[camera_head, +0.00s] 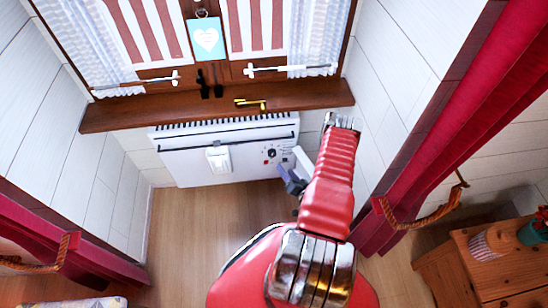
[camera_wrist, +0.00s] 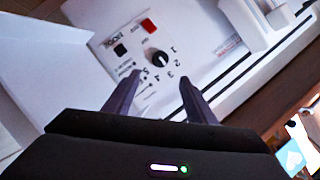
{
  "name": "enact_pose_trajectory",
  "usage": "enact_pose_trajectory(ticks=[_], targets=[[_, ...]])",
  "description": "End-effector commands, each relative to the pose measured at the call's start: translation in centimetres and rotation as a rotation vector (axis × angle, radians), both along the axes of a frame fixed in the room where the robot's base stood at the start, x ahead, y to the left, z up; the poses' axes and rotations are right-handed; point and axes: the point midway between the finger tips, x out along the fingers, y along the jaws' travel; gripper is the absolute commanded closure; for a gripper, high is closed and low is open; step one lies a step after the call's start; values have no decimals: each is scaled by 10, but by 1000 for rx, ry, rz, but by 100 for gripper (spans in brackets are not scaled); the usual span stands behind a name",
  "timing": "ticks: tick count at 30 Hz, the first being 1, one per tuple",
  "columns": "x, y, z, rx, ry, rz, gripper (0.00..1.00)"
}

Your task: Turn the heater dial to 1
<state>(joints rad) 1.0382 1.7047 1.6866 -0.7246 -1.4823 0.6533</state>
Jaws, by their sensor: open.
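The heater (camera_head: 190,164) is a white wall panel with a dark top grille, under the wooden sill. Its dial (camera_head: 272,152) is a small black knob at the panel's right end. In the wrist view the dial (camera_wrist: 158,58) is near the middle, with printed numbers 1 to 5 curving around its right and lower sides. A pale mark shows on the knob; which number it points to is not clear. My gripper (camera_wrist: 159,77) is open and empty. Its two dark fingertips are apart, below the dial in the picture, and not closed on it.
A red switch (camera_wrist: 149,26) and a black square button (camera_wrist: 120,50) sit beside the dial. A white box (camera_head: 218,158) is mounted on the heater front. The wooden sill (camera_head: 130,118) juts out above. A red curtain (camera_head: 440,150) and wooden furniture (camera_head: 500,268) stand at right.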

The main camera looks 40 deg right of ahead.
Motion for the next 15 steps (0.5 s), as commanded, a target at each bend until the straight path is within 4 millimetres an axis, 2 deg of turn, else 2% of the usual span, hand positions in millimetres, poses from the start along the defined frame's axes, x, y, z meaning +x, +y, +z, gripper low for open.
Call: enact_pose_trajectory(ticks=[15], targets=[[70,-19,-20,-1,-2,2,49]])
